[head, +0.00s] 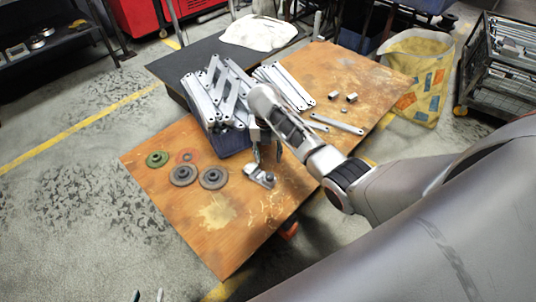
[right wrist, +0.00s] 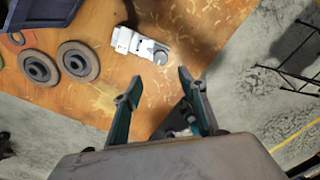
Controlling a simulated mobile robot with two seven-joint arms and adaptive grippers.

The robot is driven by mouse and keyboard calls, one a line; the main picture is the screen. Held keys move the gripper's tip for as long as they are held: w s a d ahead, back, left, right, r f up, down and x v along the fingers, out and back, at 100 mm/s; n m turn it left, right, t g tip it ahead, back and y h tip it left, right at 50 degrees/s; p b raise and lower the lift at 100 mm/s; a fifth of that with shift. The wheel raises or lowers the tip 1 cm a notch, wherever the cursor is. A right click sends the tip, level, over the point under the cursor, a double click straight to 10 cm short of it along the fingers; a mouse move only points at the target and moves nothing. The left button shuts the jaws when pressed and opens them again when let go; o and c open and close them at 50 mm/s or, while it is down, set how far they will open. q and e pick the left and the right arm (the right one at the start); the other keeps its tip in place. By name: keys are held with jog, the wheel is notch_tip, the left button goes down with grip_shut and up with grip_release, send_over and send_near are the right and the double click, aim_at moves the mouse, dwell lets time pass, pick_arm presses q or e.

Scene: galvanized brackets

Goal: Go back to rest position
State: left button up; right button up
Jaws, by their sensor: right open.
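My right gripper (head: 267,154) is over the wooden table (head: 215,243), just above a small metal clamp-like part (head: 260,176). In the right wrist view my right gripper (right wrist: 159,87) has its two green-sided fingers spread with nothing between them. The metal part (right wrist: 140,44) lies on the table beyond the fingertips, apart from them. Only the two fingertips of my left gripper (head: 147,296) show at the bottom edge of the head view, apart and with nothing seen between them. The rest of my left arm is out of view.
A dark blue bin (head: 232,144) of galvanized brackets (head: 215,88) stands left of my right gripper. More brackets (head: 285,85) lie behind. A yellow bag (head: 416,75) and a wire rack (head: 498,65) stand right.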

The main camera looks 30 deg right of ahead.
jog(key=shift+r, duration=0.3)
jog(key=s+a+f+m+t, duration=0.1)
jog(key=s+f+m, duration=0.3)
jog(key=s+a+f+m+t, duration=0.1)
jog(key=s+f+m+t, duration=0.1)
jog(key=s+f+m, duration=0.2)
jog(key=s+a+f+m+t+y, duration=0.1)
jog(key=s+a+f+m, duration=0.1)
jog(key=s+f+m, duration=0.2)
jog(key=shift+f+m+t+p, duration=0.1)
jog(key=shift+m+t+p, duration=0.2)
jog(key=shift+m+p, duration=0.15)
jog(key=s+a+r+m+t+y, duration=0.1)
jog(key=s+a+r+m+t, duration=0.1)
jog(key=s+m, duration=0.4)
jog(key=s+a+r+m+t+y, duration=0.1)
jog(key=s+a+r+m+t, duration=0.2)
jog(key=s+r+m, duration=0.4)
jog(key=shift+s+r+t+p, duration=0.3)
jog(key=shift+s+t, duration=0.3)
jog(key=shift+s, duration=0.35)
